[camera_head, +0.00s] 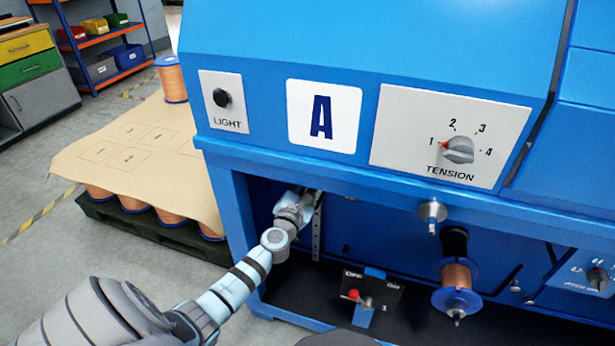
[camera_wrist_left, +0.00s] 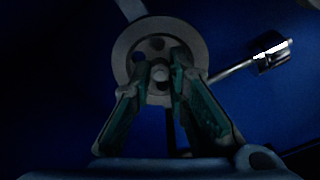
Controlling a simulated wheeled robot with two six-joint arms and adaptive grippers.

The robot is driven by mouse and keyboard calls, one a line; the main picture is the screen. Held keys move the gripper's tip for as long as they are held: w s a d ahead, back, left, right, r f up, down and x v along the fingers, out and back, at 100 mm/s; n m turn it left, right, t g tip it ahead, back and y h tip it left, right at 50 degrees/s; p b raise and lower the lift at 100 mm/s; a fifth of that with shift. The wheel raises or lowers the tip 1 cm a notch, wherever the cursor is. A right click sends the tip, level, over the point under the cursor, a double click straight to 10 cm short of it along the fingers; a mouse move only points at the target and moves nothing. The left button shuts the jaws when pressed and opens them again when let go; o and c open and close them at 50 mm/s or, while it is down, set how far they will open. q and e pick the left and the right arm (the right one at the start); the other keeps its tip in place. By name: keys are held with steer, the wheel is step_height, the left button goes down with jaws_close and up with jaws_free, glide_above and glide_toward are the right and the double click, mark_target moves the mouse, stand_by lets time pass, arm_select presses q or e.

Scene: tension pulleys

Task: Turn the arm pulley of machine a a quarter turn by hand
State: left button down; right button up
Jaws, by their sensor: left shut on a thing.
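Machine A (camera_head: 385,60) is the blue cabinet marked with a large A. The arm pulley (camera_wrist_left: 126,50) shows in the left wrist view as a grey disc with round holes, upright against a dark blue wall. My left gripper (camera_wrist_left: 163,72) is in front of it, its two fingers shut on the middle of the pulley at the hub. In the head view my left arm reaches into the open bay under the panel at the left. The fingertips and the pulley are hidden there. My right gripper is in neither view.
In the bay stand a switch box (camera_head: 371,296) with a red-tipped lever and a copper wire spool (camera_head: 456,283). The tension knob (camera_head: 459,150) points to 1. A covered pallet (camera_head: 150,165) stands left.

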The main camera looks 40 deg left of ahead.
arm_select(q)
steer(key=shift+m+p, duration=2.35)
steer(key=shift+m, duration=4.75)
steer(key=c, duration=1.6)
jaws_free()
steer(key=shift+o, duration=0.2)
steer(key=v, duration=1.2)
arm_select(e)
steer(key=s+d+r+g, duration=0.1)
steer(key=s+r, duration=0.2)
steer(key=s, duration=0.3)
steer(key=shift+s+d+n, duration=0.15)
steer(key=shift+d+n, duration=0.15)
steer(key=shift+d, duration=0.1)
